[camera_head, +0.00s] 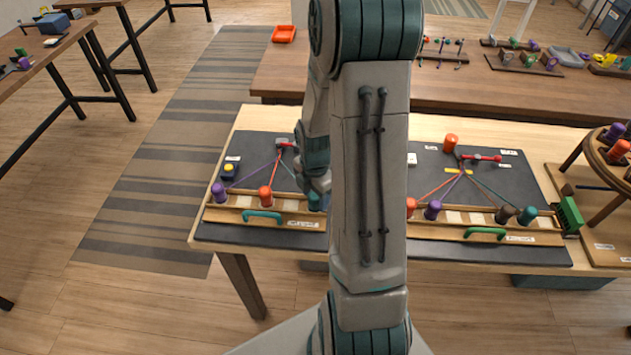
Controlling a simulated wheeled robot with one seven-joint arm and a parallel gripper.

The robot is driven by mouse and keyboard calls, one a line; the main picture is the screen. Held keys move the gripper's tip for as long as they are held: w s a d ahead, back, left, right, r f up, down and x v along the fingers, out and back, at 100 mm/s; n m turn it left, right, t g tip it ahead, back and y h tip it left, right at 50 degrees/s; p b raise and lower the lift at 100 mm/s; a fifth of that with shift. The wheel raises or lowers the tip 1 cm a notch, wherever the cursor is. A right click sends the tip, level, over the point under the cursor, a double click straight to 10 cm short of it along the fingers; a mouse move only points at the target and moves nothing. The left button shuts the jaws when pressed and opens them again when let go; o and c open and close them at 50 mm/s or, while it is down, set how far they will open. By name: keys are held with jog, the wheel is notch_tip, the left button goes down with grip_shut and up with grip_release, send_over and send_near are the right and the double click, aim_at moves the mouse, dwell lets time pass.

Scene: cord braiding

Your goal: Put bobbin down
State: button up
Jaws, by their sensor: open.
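On the left braiding board (235,232), a purple bobbin (219,192), a red bobbin (265,196) and a teal bobbin (316,201) stand along a wooden rack (236,214). Cords run from a red clamp (285,143) at the back toward these bobbins. My gripper (319,188) is low over the rack's right part, at the teal bobbin, with open jaws. My arm hides much of the gripper and the rack's right end. I cannot tell whether the fingers touch the teal bobbin or whether it sits fully in its place.
The right board (450,250) holds red (411,206), purple (433,209), brown (503,214) and teal (527,215) bobbins with cords. An orange bobbin (450,142) stands behind them. A round wooden stand (597,158) is at right.

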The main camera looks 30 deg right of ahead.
aim_at(315, 195)
notch_tip(315, 195, up, 11)
jog(key=s+a+r+m+t, duration=0.3)
jog(key=s+a+r+m, duration=0.8)
jog(key=m, duration=0.9)
jog(key=shift+s+a+r, duration=0.3)
jog(key=shift+s+a, duration=0.1)
jog(key=shift+s, duration=0.5)
